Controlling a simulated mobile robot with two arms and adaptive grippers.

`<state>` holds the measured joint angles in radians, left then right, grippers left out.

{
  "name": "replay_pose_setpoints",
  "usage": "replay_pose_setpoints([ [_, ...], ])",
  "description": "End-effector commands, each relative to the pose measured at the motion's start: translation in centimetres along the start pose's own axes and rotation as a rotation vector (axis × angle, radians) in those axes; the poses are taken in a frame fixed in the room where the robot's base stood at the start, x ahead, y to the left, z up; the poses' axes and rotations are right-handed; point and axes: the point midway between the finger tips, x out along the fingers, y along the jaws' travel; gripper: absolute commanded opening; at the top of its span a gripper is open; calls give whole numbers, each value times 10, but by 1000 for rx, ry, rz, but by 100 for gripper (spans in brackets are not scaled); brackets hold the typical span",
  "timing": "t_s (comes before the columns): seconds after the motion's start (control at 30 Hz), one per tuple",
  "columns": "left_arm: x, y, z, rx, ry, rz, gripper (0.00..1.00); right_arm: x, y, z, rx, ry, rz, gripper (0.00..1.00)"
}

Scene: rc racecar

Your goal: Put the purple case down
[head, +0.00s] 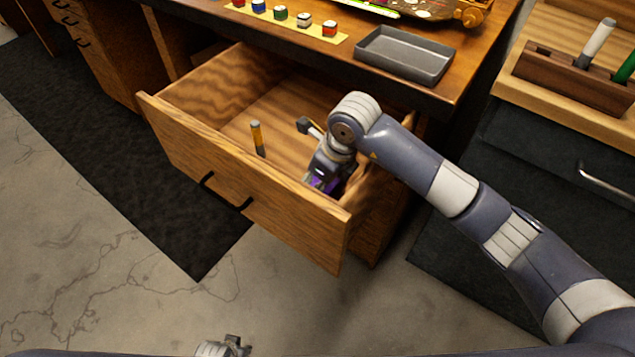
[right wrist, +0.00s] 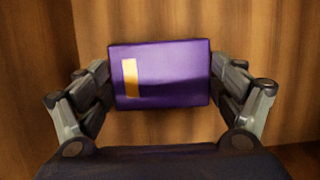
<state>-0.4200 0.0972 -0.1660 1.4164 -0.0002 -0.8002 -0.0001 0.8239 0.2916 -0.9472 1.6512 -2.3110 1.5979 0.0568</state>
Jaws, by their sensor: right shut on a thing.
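The purple case (right wrist: 175,75) has a yellow-orange stripe and sits between the fingers of my right gripper (right wrist: 160,85), which is shut on it from both sides. In the head view, my right gripper (head: 325,180) reaches down inside the open wooden drawer (head: 215,190), near its front right corner. Only a sliver of purple shows there below the gripper. Wood lies behind the case in the right wrist view. I cannot tell whether the case touches the drawer floor. My left gripper (head: 232,346) shows only partly at the bottom edge, and its fingers are unclear.
An orange and dark tool (head: 257,138) is in the drawer, left of my right gripper. An empty grey tray (head: 403,55) and a yellow strip with several small coloured pots (head: 281,13) are on the desk above. A wooden marker holder (head: 570,78) stands at right.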

Motion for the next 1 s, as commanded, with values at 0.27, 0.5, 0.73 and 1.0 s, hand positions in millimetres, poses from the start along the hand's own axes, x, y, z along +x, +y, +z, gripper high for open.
replay_pose_setpoints([
  [0.27,1,0,1,0,-3,-1,15,0,0,1,-1,-2,-2,48],
  [0.5,-5,-1,-4,-1,-1,-1,15,2,0,0,0,-2,-1,98],
  [0.73,-6,-1,-7,-1,6,-2,15,2,0,0,0,-1,-1,100],
  [1.0,-6,-1,-5,-2,2,-2,15,1,0,0,0,-1,-1,100],
])
